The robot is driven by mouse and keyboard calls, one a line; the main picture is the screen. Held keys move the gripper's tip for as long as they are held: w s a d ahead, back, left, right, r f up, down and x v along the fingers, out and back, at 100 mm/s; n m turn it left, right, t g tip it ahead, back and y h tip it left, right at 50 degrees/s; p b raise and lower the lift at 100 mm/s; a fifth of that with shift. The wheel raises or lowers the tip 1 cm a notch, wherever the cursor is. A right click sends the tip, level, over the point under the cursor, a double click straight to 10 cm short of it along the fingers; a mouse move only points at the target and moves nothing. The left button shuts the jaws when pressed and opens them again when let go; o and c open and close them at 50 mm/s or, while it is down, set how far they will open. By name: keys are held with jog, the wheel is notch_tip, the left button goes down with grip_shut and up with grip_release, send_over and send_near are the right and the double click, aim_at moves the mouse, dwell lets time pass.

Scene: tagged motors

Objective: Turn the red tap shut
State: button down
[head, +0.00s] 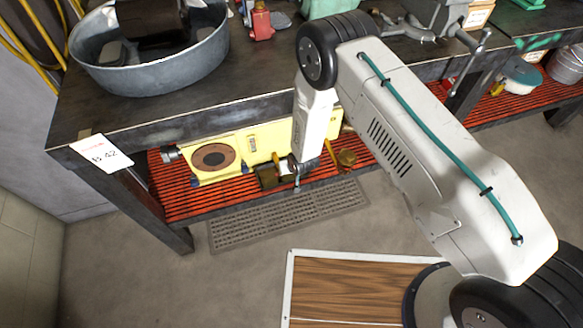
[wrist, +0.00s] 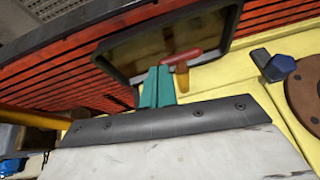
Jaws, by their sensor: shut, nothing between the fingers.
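The red tap (wrist: 187,58) shows in the wrist view as a short red lever on a brass stem, in front of the yellow machine (wrist: 270,55). The lever lies roughly across the picture, its left end beside my fingertips. My gripper (wrist: 157,82) has its teal fingers shut together with nothing between them, just left of the tap. I cannot tell whether they touch the lever. In the head view my gripper (head: 298,180) hangs in front of the yellow machine (head: 268,132) on the low shelf, and the tap cannot be made out there.
A dark pan (wrist: 165,45) shows beyond my fingers. The red slatted shelf (head: 180,205) lies under the workbench (head: 240,88), whose edge overhangs the machine. A metal tub (head: 165,80) stands on the bench. A floor grate (head: 290,215) lies in front, with clear floor at left.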

jog(key=shift+d+f, duration=0.35)
jog(key=shift+d, duration=0.05)
dwell(0.5)
jog(key=shift+r, duration=0.15)
jog(key=s+d+r, duration=0.1)
jog(key=d+r, duration=0.8)
jog(key=shift+s+d, duration=0.15)
jog(key=shift+d, duration=0.1)
dwell(0.4)
jog(key=shift+f, duration=0.1)
